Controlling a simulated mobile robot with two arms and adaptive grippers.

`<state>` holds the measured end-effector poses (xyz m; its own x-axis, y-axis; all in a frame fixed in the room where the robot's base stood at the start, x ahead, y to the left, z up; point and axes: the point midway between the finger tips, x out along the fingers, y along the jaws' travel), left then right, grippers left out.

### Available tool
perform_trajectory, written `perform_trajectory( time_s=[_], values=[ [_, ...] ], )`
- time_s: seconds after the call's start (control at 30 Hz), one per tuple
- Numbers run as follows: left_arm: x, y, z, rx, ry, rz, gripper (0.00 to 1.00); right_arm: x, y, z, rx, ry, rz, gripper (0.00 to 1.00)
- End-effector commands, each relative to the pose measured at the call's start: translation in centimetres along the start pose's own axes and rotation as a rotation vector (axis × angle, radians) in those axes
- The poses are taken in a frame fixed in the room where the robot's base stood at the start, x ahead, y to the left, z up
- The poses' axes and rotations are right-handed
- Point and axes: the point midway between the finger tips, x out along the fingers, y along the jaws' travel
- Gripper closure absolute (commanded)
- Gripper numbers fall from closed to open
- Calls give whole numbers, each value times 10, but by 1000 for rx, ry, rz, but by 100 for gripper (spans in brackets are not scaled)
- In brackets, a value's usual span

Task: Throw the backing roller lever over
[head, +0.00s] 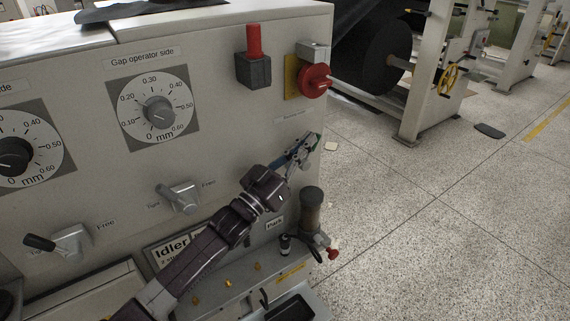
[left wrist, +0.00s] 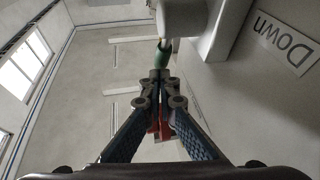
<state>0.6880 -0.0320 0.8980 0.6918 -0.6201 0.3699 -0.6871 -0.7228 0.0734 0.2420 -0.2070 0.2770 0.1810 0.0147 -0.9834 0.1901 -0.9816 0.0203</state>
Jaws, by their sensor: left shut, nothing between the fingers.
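The lever at my left gripper has a pale grey hub and arm (left wrist: 225,28) and a green handle (left wrist: 162,52) in the left wrist view, beside a "Down" label (left wrist: 285,42). In the head view a bit of green (head: 316,141) shows at the panel's right side; the gripper hides most of the lever. My left gripper (head: 303,150) is shut and empty. In the left wrist view its fingertips (left wrist: 160,76) are together and line up with the handle's end; whether they touch it I cannot tell. My right gripper is not in view.
The grey panel carries two gap dials (head: 159,112), a red-topped switch (head: 254,62), a red knob (head: 314,81) and two other levers (head: 180,197) (head: 68,243). A dark cylinder (head: 311,208) stands below my gripper. Speckled floor (head: 400,220) lies open to the right.

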Motion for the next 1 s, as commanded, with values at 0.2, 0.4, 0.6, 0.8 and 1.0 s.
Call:
perform_trajectory(
  time_s=[0.2,0.4,0.6,0.8,1.0],
  values=[
    [4,1,1,-1,1,1,100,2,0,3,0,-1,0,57],
    [4,1,1,0,1,1,100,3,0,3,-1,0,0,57],
    [4,1,2,0,0,0,100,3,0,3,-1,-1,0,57],
    [1,1,2,0,-1,0,100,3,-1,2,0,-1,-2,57],
    [-29,0,3,0,-3,-1,100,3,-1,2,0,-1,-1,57]
  ],
)
